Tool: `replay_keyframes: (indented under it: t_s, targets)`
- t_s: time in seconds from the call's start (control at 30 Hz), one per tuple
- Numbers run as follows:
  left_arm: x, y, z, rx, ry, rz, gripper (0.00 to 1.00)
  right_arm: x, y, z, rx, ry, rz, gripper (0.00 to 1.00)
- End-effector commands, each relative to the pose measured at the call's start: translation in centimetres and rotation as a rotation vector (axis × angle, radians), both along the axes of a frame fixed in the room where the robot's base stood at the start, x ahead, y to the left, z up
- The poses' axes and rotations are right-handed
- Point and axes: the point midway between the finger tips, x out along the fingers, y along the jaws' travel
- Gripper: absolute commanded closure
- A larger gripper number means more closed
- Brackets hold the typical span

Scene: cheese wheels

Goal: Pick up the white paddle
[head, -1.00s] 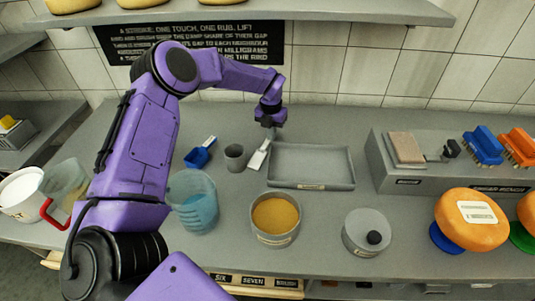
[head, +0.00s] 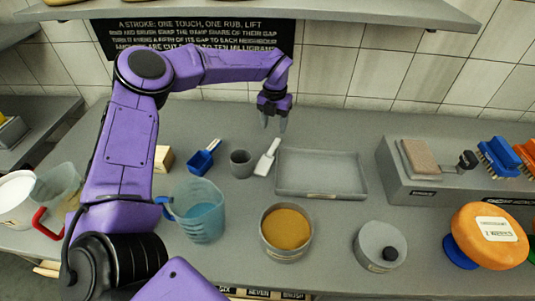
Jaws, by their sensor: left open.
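The white paddle (head: 266,159) lies or leans on the grey counter in the head view, between a small grey cup (head: 241,163) and a grey tray (head: 321,192). Its handle end points up and to the right, toward my left gripper. My left gripper (head: 273,122) is open and empty, with its fingers pointing down just above and behind the paddle's handle end. I see a small gap between the fingertips and the paddle. My right gripper is not in view.
A blue-tinted jug (head: 202,215), a tin of yellow powder (head: 287,230) and a lidded grey pot (head: 380,246) stand in front. A raised grey stand (head: 448,187) with brushes (head: 497,156) is at right. A shelf (head: 400,14) hangs above.

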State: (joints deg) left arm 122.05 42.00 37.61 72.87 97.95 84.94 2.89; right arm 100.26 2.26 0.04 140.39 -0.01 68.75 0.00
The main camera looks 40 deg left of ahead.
Motion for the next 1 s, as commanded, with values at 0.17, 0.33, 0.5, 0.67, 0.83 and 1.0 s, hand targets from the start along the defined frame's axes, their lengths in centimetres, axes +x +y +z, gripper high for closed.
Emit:
replay_keyframes:
  t_s: [0.17,0.33,0.5,0.67,0.83,1.0]
  targets:
    - [0.1,-0.3,-2.3,-0.001,0.000,-0.005,0.45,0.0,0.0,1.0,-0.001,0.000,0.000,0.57]
    - [0.1,-0.2,-4.6,0.000,0.003,-0.005,0.45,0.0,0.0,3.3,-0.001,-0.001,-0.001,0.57]
    - [0.2,0.0,-7.4,0.000,0.000,-0.003,0.45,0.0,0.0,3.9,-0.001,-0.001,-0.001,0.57]
    - [0.2,-0.1,-7.9,-0.002,-0.002,-0.004,0.45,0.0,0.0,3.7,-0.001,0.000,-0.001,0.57]
    - [0.3,-0.2,-7.9,-0.002,-0.002,-0.005,0.77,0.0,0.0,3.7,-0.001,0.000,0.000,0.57]
    - [0.3,-0.1,-7.8,-0.002,-0.002,-0.004,1.00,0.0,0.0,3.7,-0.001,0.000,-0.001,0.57]
